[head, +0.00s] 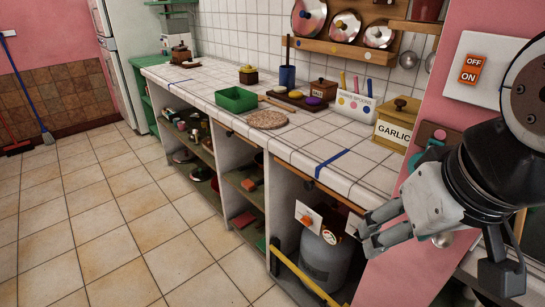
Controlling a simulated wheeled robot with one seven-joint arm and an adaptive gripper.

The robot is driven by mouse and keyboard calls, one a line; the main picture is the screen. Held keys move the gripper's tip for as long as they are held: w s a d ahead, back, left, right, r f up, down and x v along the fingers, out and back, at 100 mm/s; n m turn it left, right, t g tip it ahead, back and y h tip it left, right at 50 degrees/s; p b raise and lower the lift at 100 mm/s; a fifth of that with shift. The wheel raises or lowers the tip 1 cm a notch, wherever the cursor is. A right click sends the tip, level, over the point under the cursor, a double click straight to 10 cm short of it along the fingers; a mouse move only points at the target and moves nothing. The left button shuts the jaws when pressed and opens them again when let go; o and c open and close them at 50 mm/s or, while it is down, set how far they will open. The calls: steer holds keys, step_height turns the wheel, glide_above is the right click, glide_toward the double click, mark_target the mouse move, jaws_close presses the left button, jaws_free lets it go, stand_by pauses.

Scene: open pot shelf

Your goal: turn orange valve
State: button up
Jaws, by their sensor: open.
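A grey gas cylinder (322,262) stands in the open bay under the near end of the tiled counter. Above its top left is a small orange knob (306,219) against a white square plate, which looks like the orange valve. My gripper (366,236) is open and empty, its fingers pointing left, to the right of the cylinder's top in the picture. The gripper appears apart from the orange knob, but its depth is hard to judge. A reddish part behind the fingertips is partly covered by them.
A yellow bar (303,275) runs low across the cylinder bay. The white tiled counter (330,150) overhangs it, with a green tray (236,99) and a garlic box (397,124) on top. A pink wall is close on the right. The tiled floor (110,220) at left is clear.

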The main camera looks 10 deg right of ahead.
steer(key=w+d+f+n+g+h+b, duration=0.25)
steer(key=w+f+n+g+b, duration=0.2)
steer(key=w+f+b, duration=1.2)
steer(key=n+t+h, duration=1)
steer(key=n+h, duration=0.2)
steer(key=n, duration=0.9)
glide_toward(304, 222)
steer(key=b+x, duration=0.1)
steer(key=x, duration=0.8)
steer(key=shift+f, duration=0.1)
steer(key=c, duration=1.2)
